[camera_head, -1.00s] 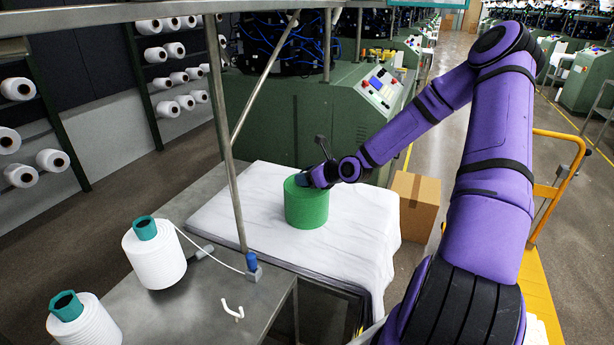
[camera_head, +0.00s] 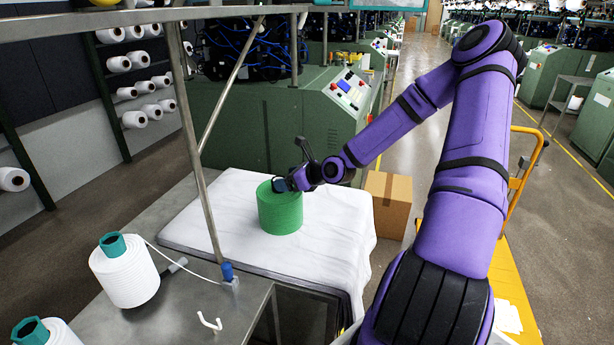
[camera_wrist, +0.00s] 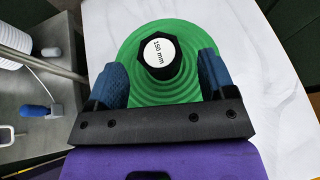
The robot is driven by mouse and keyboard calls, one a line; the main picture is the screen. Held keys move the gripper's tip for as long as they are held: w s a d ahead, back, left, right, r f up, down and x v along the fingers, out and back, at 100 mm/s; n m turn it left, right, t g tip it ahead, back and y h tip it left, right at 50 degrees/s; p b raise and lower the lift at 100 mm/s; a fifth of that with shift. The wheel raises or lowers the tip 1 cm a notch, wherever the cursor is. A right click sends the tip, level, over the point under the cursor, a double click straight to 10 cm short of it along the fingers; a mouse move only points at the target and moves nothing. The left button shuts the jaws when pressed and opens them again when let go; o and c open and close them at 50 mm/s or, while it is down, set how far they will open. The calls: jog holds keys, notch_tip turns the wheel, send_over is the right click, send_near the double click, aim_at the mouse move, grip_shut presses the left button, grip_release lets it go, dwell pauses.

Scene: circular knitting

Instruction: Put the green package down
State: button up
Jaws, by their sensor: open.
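The green package (camera_head: 280,212) stands upright on the white cloth (camera_head: 230,205) that covers the table. In the wrist view its ridged green top (camera_wrist: 160,92) and dark hexagonal core with a "150 mm" label (camera_wrist: 158,50) show. Whether a finger touches the green top, I cannot tell.
White yarn cones (camera_head: 124,271) stand on the metal table (camera_head: 175,315) at the front left. A slanted metal post (camera_head: 205,190) rises left of the package. A green machine (camera_head: 240,125) stands behind, and a cardboard box (camera_head: 389,204) is right of the cloth.

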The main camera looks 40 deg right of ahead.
jog(key=v, duration=0.8)
jog(key=s+a+f+n+g+h, duration=0.1)
jog(key=s+a+f+n+g, duration=0.1)
jog(key=a+n+g, duration=0.35)
jog(key=s+a+r+n+g+h, duration=0.1)
jog(key=s+a+r+n+h, duration=0.3)
jog(key=r+n, duration=0.45)
jog(key=s+a+r+n+g+h, duration=0.25)
jog(key=s+r+n, duration=0.35)
jog(key=r+n, duration=0.3)
jog(key=s+a+r+n+t+y, duration=0.1)
jog(key=s+a+r+n, duration=0.2)
jog(key=s, duration=0.4)
jog(key=s+a+r+n+t+y, duration=0.1)
jog(key=s+a+r+n, duration=0.2)
jog(key=s+r+n, duration=0.2)
notch_tip(320, 180, up, 3)
jog(key=s, duration=0.3)
jog(key=shift+a+n, duration=0.3)
jog(key=shift+a, duration=0.05)
jog(key=shift+y, duration=0.25)
